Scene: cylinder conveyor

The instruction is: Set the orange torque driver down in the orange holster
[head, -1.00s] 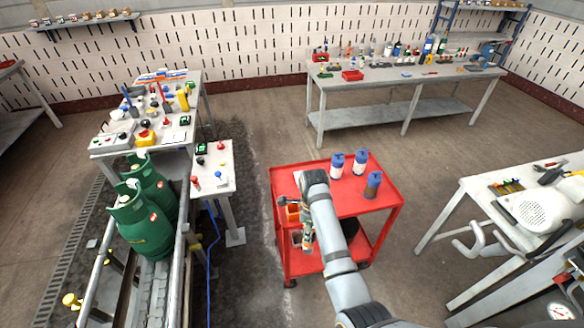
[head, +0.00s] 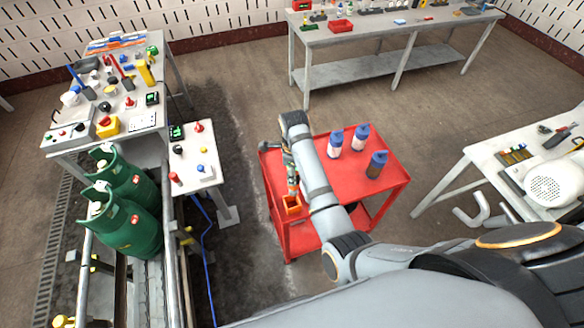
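The orange holster (head: 291,207) is a small open box at the left front edge of the red cart. My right arm reaches over the cart, and its gripper (head: 289,166) points down above the holster. It appears shut on the torque driver (head: 293,185), a small, slim tool with dark, greenish and orange parts. The driver hangs roughly upright, its lower end at the holster's opening. I cannot tell whether its tip is inside or just above. The fingers are small and partly hidden. My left gripper is not in view.
Several blue-capped bottles (head: 361,137) stand on the red cart (head: 390,190), right of my arm. A small white table (head: 198,160) stands left of the cart. Green gas cylinders (head: 131,226) stand on the conveyor. A workbench (head: 480,150) with tools is at the right.

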